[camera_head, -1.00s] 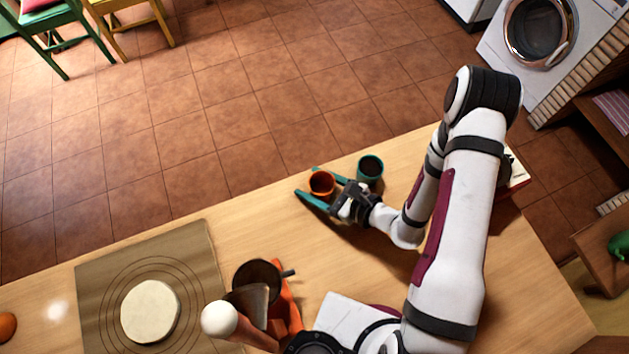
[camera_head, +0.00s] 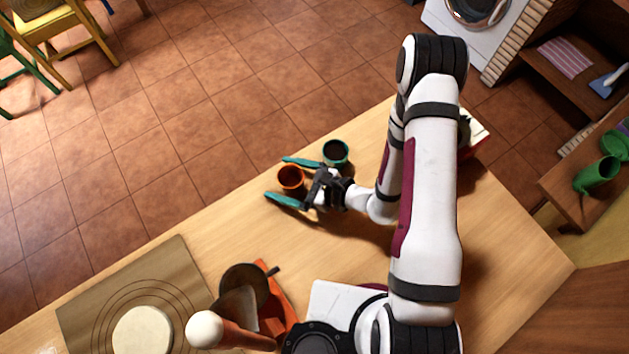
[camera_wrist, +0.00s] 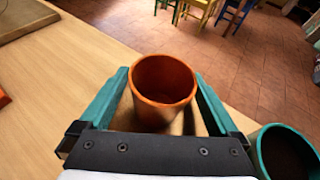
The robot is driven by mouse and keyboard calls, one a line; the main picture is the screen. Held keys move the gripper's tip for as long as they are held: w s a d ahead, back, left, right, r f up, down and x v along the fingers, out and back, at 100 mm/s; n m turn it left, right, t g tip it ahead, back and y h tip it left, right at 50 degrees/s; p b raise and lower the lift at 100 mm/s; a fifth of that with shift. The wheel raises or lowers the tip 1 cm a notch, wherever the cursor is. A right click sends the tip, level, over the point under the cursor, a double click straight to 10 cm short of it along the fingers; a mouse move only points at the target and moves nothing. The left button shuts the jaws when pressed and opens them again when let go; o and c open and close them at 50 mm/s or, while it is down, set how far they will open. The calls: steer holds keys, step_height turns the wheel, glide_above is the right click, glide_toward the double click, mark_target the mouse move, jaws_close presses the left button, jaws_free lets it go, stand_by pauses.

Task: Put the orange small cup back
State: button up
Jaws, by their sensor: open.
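The orange small cup (camera_head: 291,177) stands upright on the wooden counter near its far edge. It also shows in the wrist view (camera_wrist: 162,88), between the two teal fingers. My gripper (camera_head: 276,178) is open, with one finger on each side of the cup. In the wrist view, a gap shows between the cup and the fingers (camera_wrist: 158,95), at least on the right. The cup's lower part near the gripper body is partly hidden.
A teal cup (camera_head: 335,152) stands close beside my gripper's far finger; it also shows in the wrist view (camera_wrist: 285,155). A brown mat (camera_head: 90,305) with a round pale dough (camera_head: 142,332) lies at left. A dark pan (camera_head: 245,284) and an orange object (camera_head: 277,290) lie near the front.

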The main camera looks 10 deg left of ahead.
steer(key=v, duration=1.1)
steer(key=shift+s+d+r, duration=0.1)
steer(key=shift+s+d, duration=0.05)
steer(key=shift+d, duration=0.1)
steer(key=s+r+n+g+h, duration=0.2)
steer(key=s+r+n+g, duration=0.4)
steer(key=r+n, duration=0.5)
steer(key=s+d+r+n+t+h, duration=0.2)
steer(key=s+d+r+h, duration=0.3)
steer(key=d+h, duration=0.3)
steer(key=shift+d+r+n+t+h, duration=0.3)
steer(key=shift+r+n+h, duration=0.3)
steer(key=shift+r+n, duration=0.2)
